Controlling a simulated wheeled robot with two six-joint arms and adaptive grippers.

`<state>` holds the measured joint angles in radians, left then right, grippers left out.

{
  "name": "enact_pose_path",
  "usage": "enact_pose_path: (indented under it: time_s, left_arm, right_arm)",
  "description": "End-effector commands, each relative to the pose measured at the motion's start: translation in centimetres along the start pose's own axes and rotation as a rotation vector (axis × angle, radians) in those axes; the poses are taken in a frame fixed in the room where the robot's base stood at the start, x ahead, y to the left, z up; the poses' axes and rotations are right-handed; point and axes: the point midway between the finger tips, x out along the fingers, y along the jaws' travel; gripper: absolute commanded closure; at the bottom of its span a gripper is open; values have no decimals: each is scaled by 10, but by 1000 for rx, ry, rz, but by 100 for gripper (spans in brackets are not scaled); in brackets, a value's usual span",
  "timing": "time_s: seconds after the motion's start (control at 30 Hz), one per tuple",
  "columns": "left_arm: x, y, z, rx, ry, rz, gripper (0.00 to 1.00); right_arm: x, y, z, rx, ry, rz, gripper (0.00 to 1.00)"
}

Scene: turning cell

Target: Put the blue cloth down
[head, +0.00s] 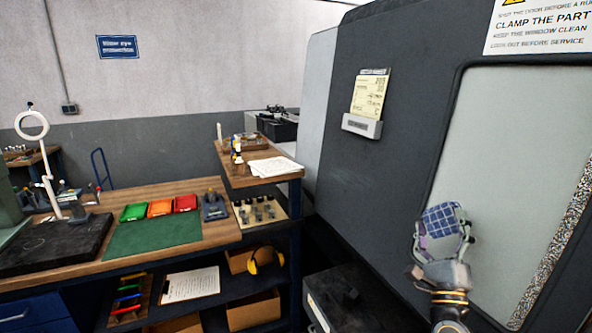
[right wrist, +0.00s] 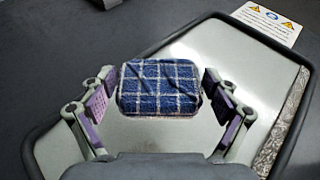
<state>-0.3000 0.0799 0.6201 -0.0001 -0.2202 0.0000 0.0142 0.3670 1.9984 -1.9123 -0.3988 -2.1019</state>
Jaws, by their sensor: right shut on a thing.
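The blue cloth (head: 441,219) is a folded pad with a white check pattern. It is in my right gripper (head: 443,237), in front of the machine door's window (head: 508,150) at the right of the head view. In the right wrist view the cloth (right wrist: 158,88) lies between the two fingers of the right gripper (right wrist: 160,98), against the pale window pane (right wrist: 150,55). The purple finger pads stand on either side of it. Whether the cloth touches the pane is hard to tell. My left gripper is not in view.
A wooden workbench (head: 75,263) at left holds a green mat (head: 152,237), red, orange and green trays, and a dark plate (head: 50,245). A higher wooden shelf (head: 262,181) carries papers. A lower shelf holds a clipboard (head: 192,284) and yellow ear defenders (head: 265,260).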

Motion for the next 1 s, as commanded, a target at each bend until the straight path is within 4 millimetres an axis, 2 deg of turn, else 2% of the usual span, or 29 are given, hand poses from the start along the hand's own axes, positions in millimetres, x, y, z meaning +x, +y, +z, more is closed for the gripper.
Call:
enact_pose_path:
  time_s: [0.27, 0.33, 0.53, 1.0]
  left_arm:
    - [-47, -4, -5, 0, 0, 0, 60]
    - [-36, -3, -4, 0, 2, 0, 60]
    - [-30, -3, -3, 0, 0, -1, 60]
    - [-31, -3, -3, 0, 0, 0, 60]
  right_arm:
    - [29, -33, 18, 0, 0, 0, 47]
    - [28, -26, 1, -7, -1, 2, 47]
    - [37, -25, -23, -3, -1, 0, 47]
    - [39, -26, -27, 1, 0, 0, 47]
